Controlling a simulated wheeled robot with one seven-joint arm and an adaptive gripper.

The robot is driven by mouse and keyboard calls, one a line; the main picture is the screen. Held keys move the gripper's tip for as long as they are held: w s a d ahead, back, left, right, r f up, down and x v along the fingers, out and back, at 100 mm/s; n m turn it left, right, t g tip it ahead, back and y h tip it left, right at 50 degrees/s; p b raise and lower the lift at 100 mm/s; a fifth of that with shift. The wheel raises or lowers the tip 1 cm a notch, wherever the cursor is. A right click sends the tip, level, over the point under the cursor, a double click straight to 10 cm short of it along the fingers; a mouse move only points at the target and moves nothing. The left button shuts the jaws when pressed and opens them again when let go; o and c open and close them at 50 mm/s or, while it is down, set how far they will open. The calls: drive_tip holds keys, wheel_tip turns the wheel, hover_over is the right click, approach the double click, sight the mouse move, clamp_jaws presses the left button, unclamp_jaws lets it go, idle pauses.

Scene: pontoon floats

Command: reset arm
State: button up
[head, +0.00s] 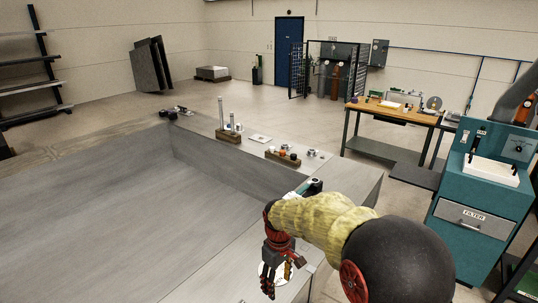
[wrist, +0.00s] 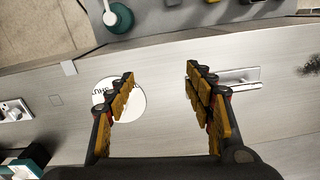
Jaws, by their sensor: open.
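My arm reaches in from the right in the head view, with a yellow sleeve and a dark round joint. My gripper (head: 279,286) points down over the near right rim of the large grey float. In the wrist view my gripper (wrist: 158,85) is open, with its two yellow-padded fingers wide apart and nothing between them. A round white label (wrist: 119,99) with dark letters lies flat on the grey surface behind the left finger, partly hidden by it. The label also shows in the head view (head: 281,273) beside the gripper.
A metal handle or latch (wrist: 238,79) sits behind the right finger. A teal round thing (wrist: 118,17) is at the top of the wrist view. Wooden blocks with small parts (head: 283,157) stand on the float's far rim. A teal filter cabinet (head: 478,205) and a workbench (head: 392,112) stand to the right.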

drive_tip(key=s+d+m+t+b, duration=0.2)
drive_tip(key=s+d+b, duration=0.3)
drive_tip(key=s, duration=0.4)
drive_tip(key=s+d+m+t+b, duration=0.2)
drive_tip(key=s+d+m+b, duration=0.2)
drive_tip(key=s+b, duration=0.3)
drive_tip(key=s+d+r+m+t+b, duration=0.1)
drive_tip(key=s+d+m+b, duration=0.2)
drive_tip(key=s+d+b, duration=0.4)
drive_tip(key=s, duration=0.4)
drive_tip(key=shift+t, duration=0.4)
drive_tip(key=shift+s+d+r, duration=0.1)
drive_tip(key=shift+s, duration=0.05)
